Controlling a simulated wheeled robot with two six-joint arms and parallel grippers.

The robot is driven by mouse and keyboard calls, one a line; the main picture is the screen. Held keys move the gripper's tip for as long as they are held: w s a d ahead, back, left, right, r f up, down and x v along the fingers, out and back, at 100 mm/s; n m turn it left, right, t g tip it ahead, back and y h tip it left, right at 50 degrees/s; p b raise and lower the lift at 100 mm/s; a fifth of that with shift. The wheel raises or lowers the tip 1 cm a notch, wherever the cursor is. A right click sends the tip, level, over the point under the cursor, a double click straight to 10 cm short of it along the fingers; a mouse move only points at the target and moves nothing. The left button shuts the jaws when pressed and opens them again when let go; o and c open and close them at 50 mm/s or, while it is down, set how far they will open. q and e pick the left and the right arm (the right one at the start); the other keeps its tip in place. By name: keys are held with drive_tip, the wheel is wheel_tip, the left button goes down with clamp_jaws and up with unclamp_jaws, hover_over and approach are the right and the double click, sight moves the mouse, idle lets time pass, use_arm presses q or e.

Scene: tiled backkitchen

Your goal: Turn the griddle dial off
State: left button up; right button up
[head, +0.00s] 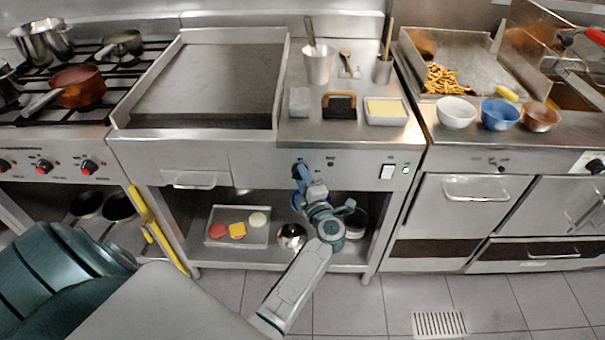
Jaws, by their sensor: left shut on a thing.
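The flat dark griddle (208,88) stands in a steel counter with raised side walls. Its front panel (345,165) carries a small dark dial at the spot where my left gripper (300,172) is. My left gripper reaches up from below and is shut on the dial, which it mostly hides. The dial's pointer angle cannot be read. A small green light (330,162) shows to the right of the gripper, and a white switch plate (387,171) sits further right. My right gripper is not in view.
A stove with red-marked knobs (44,167) stands at left, with a copper pan (78,86) on it. A tray (257,236) with coloured slices and a metal bowl (291,237) sit on the lower shelf near my arm. Bowls and fries are at right.

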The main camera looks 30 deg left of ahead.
use_arm(q)
drive_tip(key=n+h+p, duration=0.1)
drive_tip(key=n+p, duration=0.1)
drive_tip(key=n, duration=0.1)
drive_tip(key=n+h+p, duration=0.2)
drive_tip(key=n, duration=0.1)
drive_tip(key=n+g+h+p, duration=0.1)
drive_tip(key=n+h+p, duration=0.1)
drive_tip(key=n, duration=0.2)
drive_tip(key=shift+s+a+r+p, duration=0.15)
drive_tip(key=shift+r+p, duration=0.2)
drive_tip(key=shift+p, duration=0.05)
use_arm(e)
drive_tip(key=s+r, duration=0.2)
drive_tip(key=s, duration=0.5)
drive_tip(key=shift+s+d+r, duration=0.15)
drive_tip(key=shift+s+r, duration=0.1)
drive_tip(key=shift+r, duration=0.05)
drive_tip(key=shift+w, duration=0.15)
use_arm(q)
drive_tip(key=o, duration=1)
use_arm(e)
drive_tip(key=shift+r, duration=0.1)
